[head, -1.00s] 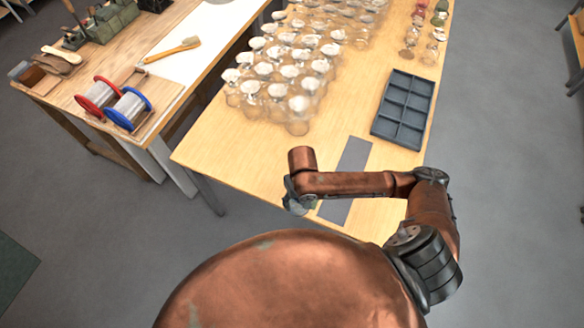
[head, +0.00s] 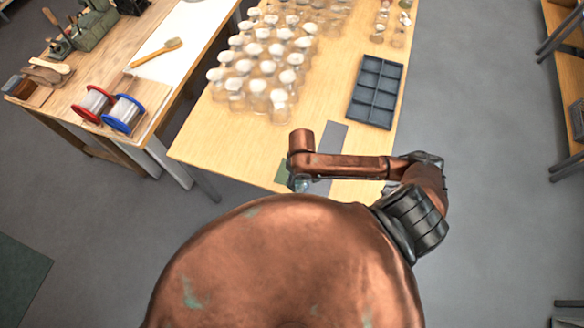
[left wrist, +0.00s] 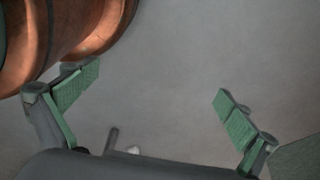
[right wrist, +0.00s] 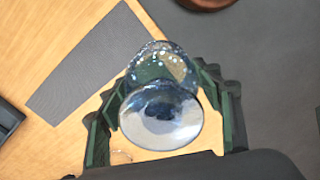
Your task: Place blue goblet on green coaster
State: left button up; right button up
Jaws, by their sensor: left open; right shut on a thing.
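My right gripper (right wrist: 160,82) is shut on the blue goblet (right wrist: 160,122), a clear bluish glass with a round pale end towards the camera. In the head view the right gripper (head: 299,184) is mostly hidden by my own arm, near the table's front edge. In the right wrist view green shows through the glass; whether the goblet touches the coaster I cannot tell. My left gripper (left wrist: 158,92) is open and empty over grey floor, out of the head view.
A grey strip (head: 333,137) lies on the table (head: 235,150) beside my right arm. A dark compartment tray (head: 376,92) lies behind it. Several clear glasses (head: 258,95) crowd the table's back left. A workbench with red and blue wire spools (head: 123,114) stands left.

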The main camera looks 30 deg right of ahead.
jog(key=w+f, duration=0.3)
jog(key=w+d+f, duration=0.1)
jog(key=w+f, duration=0.2)
jog(key=w+d+f, duration=0.1)
jog(key=w+f, duration=0.2)
jog(key=f, duration=0.1)
jog(key=shift+w+f+p, duration=0.1)
jog(key=shift+w+p, duration=0.2)
jog(key=shift+f, duration=0.4)
pick_arm(q)
jog(key=shift+s+r, duration=0.15)
jog(key=shift+s, duration=0.4)
jog(key=shift+s+r, duration=0.15)
jog(key=shift+s, duration=0.4)
pick_arm(e)
jog(key=o, duration=0.8)
jog(key=shift+f, duration=0.15)
pick_arm(q)
jog(key=shift+s, duration=0.25)
pick_arm(e)
jog(key=o, duration=0.4)
jog(key=shift+o, duration=0.2)
